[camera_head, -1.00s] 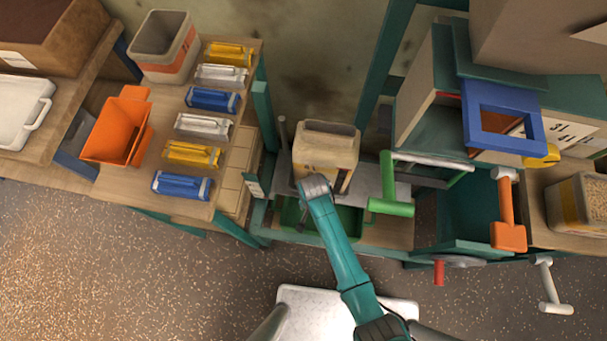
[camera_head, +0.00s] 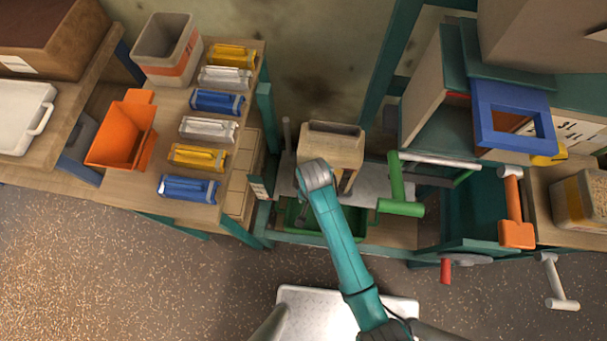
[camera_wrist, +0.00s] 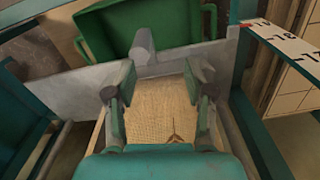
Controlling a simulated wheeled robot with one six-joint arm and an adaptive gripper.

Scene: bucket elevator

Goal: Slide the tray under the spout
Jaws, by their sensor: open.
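A green tray (camera_head: 355,222) sits low in the teal frame, partly hidden behind my arm. In the wrist view, the green tray (camera_wrist: 160,22) lies at the top, beyond a grey metal plate (camera_wrist: 75,92) with a short grey cylinder (camera_wrist: 143,45) on it. My gripper (camera_wrist: 157,82) is open, its two fingers apart over a pale grainy surface. I see nothing held between them.
An orange scoop-like bin (camera_head: 122,135) and several coloured clips stand on the left bench. Right of my arm are a green handle (camera_head: 398,190), an orange handle (camera_head: 514,210) and a blue frame (camera_head: 510,115). Open floor lies in front at left.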

